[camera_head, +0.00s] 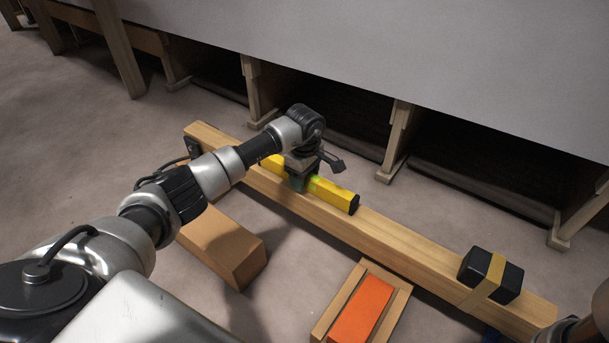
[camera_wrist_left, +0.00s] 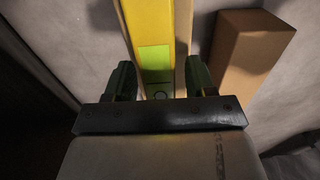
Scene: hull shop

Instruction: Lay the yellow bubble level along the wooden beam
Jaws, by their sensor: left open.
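The yellow bubble level (camera_head: 335,194) lies on top of the long wooden beam (camera_head: 400,258), lengthwise along it, with its dark end cap toward the right. In the left wrist view the level (camera_wrist_left: 148,22) runs between the fingers, its green window showing, with a strip of the beam (camera_wrist_left: 184,35) beside it. My left gripper (camera_head: 298,184) is over the level, its jaws open, one finger on each side of it in the left wrist view (camera_wrist_left: 160,80). The gripper hides part of the level in the head view. My right gripper does not show clearly.
A black block with a tan strap (camera_head: 492,275) sits on the beam's right part. A brown box (camera_head: 222,245) and a wooden tray (camera_head: 336,305) holding an orange block (camera_head: 362,308) lie in front. The grey hull (camera_head: 400,60) on wooden supports (camera_head: 396,140) overhangs behind.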

